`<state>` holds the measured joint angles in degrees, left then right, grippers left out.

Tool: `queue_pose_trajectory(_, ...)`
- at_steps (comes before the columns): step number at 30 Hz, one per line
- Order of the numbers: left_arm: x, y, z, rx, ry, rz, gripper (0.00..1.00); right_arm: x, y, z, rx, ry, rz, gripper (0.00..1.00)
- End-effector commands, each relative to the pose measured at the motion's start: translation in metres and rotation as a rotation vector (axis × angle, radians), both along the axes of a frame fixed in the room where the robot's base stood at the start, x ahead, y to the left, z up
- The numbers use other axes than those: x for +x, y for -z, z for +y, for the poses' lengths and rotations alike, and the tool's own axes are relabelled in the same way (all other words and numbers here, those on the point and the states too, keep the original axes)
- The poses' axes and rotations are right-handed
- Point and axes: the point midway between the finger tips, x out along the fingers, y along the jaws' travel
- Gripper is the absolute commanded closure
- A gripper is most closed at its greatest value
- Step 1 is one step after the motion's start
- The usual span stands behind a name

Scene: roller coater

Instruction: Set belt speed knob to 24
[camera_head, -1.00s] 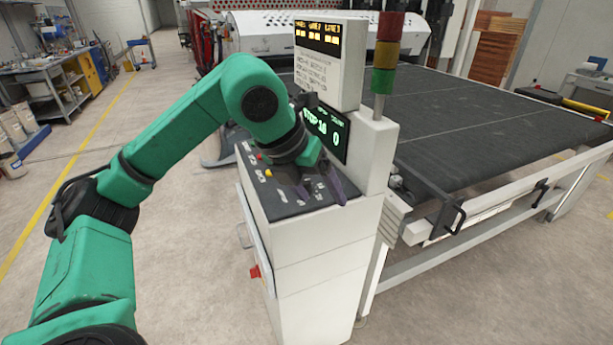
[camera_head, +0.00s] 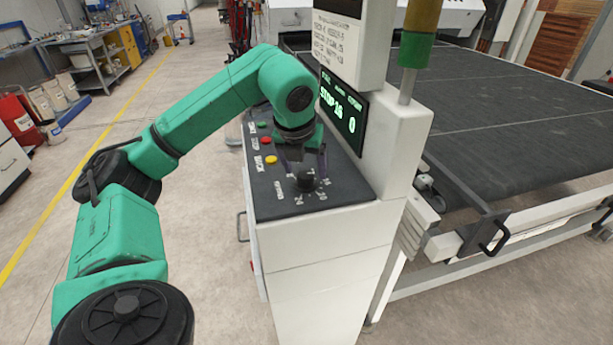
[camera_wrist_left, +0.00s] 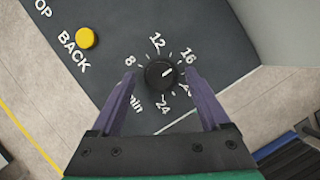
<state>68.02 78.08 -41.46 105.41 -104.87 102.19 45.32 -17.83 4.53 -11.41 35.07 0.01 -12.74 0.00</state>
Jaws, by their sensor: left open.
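The belt speed knob (camera_head: 307,183) is a round black knob on the dark sloping panel (camera_head: 268,205) of the white console. In the left wrist view, the knob (camera_wrist_left: 160,73) has a white mark pointing up and right, towards 16. Printed numbers 8, 12, 16 and 24 (camera_wrist_left: 163,107) ring it; the label between 16 and 24 is partly hidden by a finger. My left gripper (camera_head: 302,162) is open, its purple fingers over the panel close to the knob. In the wrist view the fingers stand either side of it, with gaps. The display (camera_head: 342,114) reads STOP, 16 and 0.
Red and yellow buttons (camera_head: 271,160) sit on the panel left of the gripper. The display housing rises just right of it. A signal post (camera_head: 416,55) and the wide dark belt (camera_head: 500,140) lie further right. Open floor is left of the console.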

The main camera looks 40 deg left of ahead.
Motion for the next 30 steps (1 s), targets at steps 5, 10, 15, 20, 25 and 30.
queue_pose_trajectory(5, 0.007, 0.018, 0.004, 0.001, 0.0, 0.0, 0.2, 0.03, -0.005, 0.002, 0.005, -0.001, -0.05, 0.5)
queue_pose_trajectory(10, 0.008, 0.021, 0.004, 0.0, 0.0, -0.002, 0.2, 0.02, -0.004, 0.002, 0.003, -0.001, -0.034, 0.5)
queue_pose_trajectory(15, 0.008, 0.02, 0.004, 0.0, 0.0, -0.001, 0.55, 0.008, -0.003, 0.001, 0.002, -0.001, -0.014, 0.5)
queue_pose_trajectory(20, 0.008, 0.02, 0.003, 0.0, 0.0, -0.001, 1.0, 0.008, -0.003, 0.001, 0.002, -0.001, -0.014, 0.5)
queue_pose_trajectory(25, 0.008, 0.02, 0.004, -0.001, 0.009, -0.002, 1.0, 0.01, -0.002, 0.001, 0.002, -0.002, -0.017, 0.5)
queue_pose_trajectory(30, 0.008, 0.021, 0.004, -0.001, 0.047, -0.003, 1.0, 0.011, 0.001, 0.001, 0.002, -0.002, -0.019, 0.5)
